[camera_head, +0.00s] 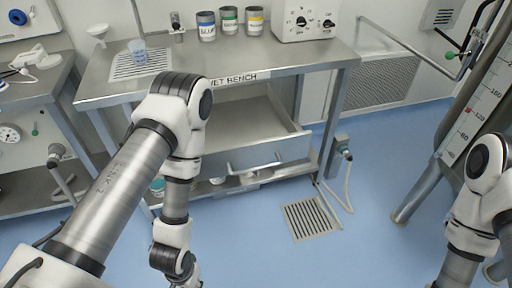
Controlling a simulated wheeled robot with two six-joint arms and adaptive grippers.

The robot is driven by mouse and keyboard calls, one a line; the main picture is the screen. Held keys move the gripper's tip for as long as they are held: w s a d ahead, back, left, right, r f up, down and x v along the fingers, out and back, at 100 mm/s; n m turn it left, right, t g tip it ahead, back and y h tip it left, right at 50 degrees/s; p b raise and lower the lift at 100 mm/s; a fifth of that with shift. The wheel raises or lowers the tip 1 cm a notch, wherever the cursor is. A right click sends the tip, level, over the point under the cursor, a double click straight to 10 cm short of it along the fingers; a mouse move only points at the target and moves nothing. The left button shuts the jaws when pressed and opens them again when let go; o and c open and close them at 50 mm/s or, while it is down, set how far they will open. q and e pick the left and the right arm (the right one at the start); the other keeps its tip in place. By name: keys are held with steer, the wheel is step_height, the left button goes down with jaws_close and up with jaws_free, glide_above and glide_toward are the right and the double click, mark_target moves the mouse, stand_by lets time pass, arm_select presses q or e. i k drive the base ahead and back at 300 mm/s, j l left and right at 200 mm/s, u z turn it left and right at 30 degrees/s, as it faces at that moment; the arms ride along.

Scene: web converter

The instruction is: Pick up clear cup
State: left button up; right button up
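A clear, bluish cup (138,52) stands on the drain grate (128,68) at the left end of the steel wet bench top. It looks upright. My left arm comes in from the lower left, bends in front of the bench and points down; its gripper is out of view below the bottom edge. My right arm shows at the right edge, and its gripper is also out of view. No gripper is seen near the cup.
The wet bench (240,70) carries several labelled cans, a white control box (305,20) and a white funnel (98,32). An open drawer (265,150) juts out below. A steel side table (40,85) stands left. Blue floor around a drain (311,219) is clear.

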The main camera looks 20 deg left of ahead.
mark_target(137, 48)
steer(key=u, duration=1.35)
